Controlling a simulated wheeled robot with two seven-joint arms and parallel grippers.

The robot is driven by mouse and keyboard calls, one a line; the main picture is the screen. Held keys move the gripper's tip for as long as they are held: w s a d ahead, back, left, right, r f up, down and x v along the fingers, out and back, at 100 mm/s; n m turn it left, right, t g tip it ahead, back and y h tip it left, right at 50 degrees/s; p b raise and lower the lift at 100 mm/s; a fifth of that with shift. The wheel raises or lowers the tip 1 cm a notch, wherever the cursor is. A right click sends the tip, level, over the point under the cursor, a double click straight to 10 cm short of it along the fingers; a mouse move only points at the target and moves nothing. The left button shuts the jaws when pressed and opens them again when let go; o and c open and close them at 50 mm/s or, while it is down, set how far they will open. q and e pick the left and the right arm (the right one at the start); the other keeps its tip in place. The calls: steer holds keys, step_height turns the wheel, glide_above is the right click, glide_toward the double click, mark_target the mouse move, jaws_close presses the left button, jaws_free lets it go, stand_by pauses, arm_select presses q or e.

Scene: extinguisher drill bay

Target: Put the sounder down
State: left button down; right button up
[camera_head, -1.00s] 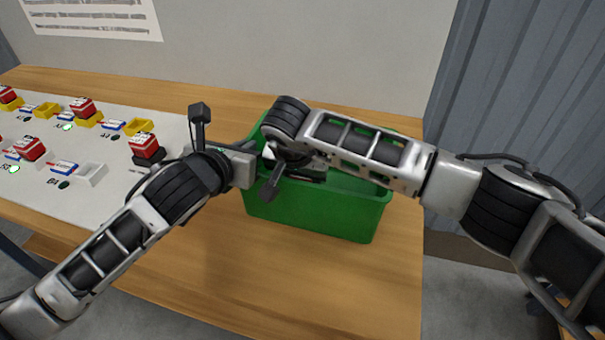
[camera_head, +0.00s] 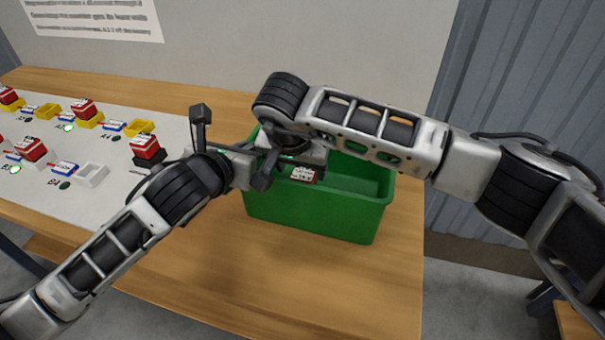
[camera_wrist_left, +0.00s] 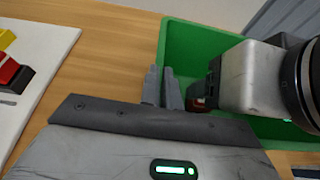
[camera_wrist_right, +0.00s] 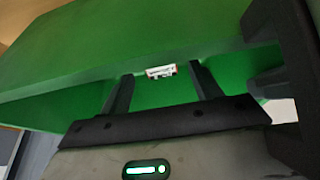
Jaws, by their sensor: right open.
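A small red block with a white label, which looks like the sounder (camera_head: 304,174), is inside the green bin (camera_head: 315,218). It also shows in the right wrist view (camera_wrist_right: 161,71), against the green inside of the bin, just past the tips of my right gripper (camera_wrist_right: 160,73). That gripper is open, with its fingers apart, and does not clasp the block. Its fingers are hidden under my wrist in the head view. My left gripper (camera_wrist_left: 161,87) has its fingers close together with nothing seen between them, at the bin's left rim.
A pale board (camera_head: 100,205) on the left of the wooden table (camera_head: 220,270) holds several red blocks, yellow trays and blue-and-white parts. A red block (camera_head: 146,147) on a black base stands near my left gripper. The table in front of the bin is clear.

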steer(key=v, duration=0.7)
steer(key=shift+r, duration=0.15)
arm_select(q)
steer(key=c, duration=1.5)
jaws_free()
steer(key=shift+c, duration=0.2)
